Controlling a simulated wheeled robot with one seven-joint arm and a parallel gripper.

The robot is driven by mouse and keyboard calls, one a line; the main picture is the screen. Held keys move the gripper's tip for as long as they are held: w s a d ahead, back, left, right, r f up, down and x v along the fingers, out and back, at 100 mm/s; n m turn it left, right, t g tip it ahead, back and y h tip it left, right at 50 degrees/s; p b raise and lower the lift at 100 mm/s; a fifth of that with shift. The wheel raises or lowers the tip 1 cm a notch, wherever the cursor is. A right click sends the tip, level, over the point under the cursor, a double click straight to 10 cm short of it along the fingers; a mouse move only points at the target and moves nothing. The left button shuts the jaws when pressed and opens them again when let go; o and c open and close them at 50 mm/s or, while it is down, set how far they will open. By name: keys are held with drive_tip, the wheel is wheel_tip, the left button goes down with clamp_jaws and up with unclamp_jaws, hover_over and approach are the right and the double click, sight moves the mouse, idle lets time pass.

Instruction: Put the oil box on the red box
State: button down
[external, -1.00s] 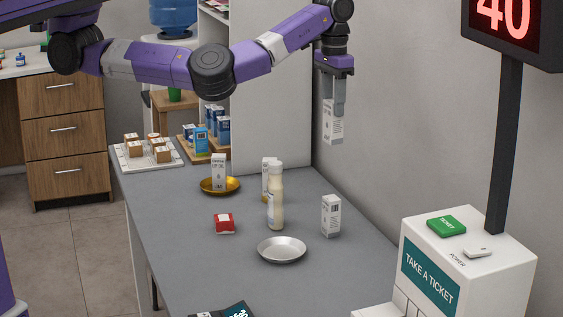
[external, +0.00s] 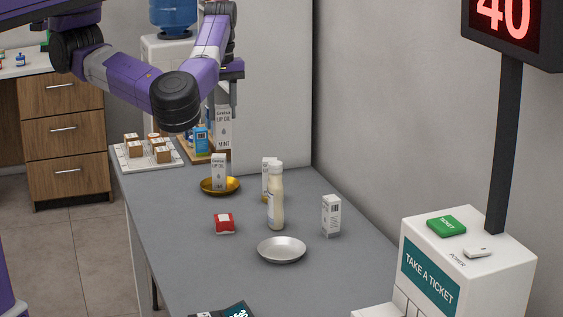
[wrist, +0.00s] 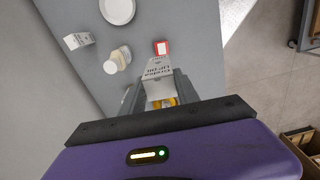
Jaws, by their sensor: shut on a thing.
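My gripper (external: 231,104) is shut on a white oil box (external: 222,132) with dark lettering, held upright in the air above the far left part of the counter. In the wrist view the oil box (wrist: 157,76) shows between the fingers. The red box (external: 224,223) lies flat on the counter, nearer the camera and well below my gripper. In the wrist view the red box (wrist: 161,47) shows just beyond the held box, with clear space around it.
A similar white box (external: 219,170) stands on a gold dish (external: 207,187). A cream bottle (external: 275,200), another white box (external: 331,215) and a silver plate (external: 282,249) stand right of the red box. A tray of small boxes (external: 150,162) is at the far left.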

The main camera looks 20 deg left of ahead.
drive_tip(key=shift+s+a+n, duration=0.1)
drive_tip(key=shift+a+n, duration=0.2)
drive_tip(key=shift+a, duration=0.05)
wheel_tip(320, 180, down, 20)
drive_tip(key=shift+d, duration=0.1)
drive_tip(key=shift+f, duration=0.1)
drive_tip(key=c, duration=0.9)
unclamp_jaws()
